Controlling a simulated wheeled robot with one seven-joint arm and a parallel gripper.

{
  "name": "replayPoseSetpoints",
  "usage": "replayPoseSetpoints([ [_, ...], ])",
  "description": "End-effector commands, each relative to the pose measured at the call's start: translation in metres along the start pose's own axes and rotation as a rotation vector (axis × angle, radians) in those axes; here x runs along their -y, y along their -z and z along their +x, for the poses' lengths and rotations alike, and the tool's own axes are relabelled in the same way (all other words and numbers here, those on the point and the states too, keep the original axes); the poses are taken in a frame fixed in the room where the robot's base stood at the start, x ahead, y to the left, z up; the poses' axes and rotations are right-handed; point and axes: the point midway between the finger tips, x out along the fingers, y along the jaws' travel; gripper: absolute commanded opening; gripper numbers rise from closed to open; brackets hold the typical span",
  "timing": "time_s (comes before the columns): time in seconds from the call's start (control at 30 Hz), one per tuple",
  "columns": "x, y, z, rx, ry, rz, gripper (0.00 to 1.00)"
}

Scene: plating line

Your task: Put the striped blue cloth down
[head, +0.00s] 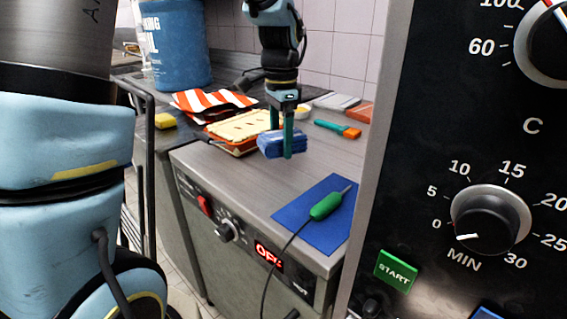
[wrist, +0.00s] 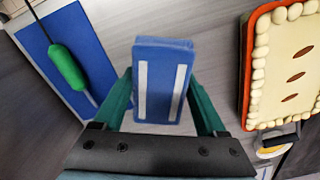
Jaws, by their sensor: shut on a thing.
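The striped blue cloth (head: 271,145) is a folded blue block. In the wrist view the cloth (wrist: 162,58) shows two pale stripes. My gripper (head: 283,148) has green fingers and is shut on the cloth, one finger on each side. The gripper also shows in the wrist view (wrist: 163,100). The cloth is over the metal counter top (head: 215,168), in front of the pie; I cannot tell whether it touches the surface.
A pie in an orange dish (head: 240,128) stands just behind the cloth. A blue mat (head: 300,222) with a green-handled tool (head: 326,205) on a cord lies front right. An orange-and-teal brush (head: 338,129) lies at the back right. Bare counter lies between cloth and mat.

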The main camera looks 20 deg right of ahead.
Motion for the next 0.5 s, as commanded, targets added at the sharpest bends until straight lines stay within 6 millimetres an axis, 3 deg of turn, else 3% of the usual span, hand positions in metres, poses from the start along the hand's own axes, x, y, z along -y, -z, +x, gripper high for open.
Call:
replayPoseSetpoints([
  [0.5, 0.0, 0.0, 0.061, 0.0, -0.001, 0.0, 0.0],
])
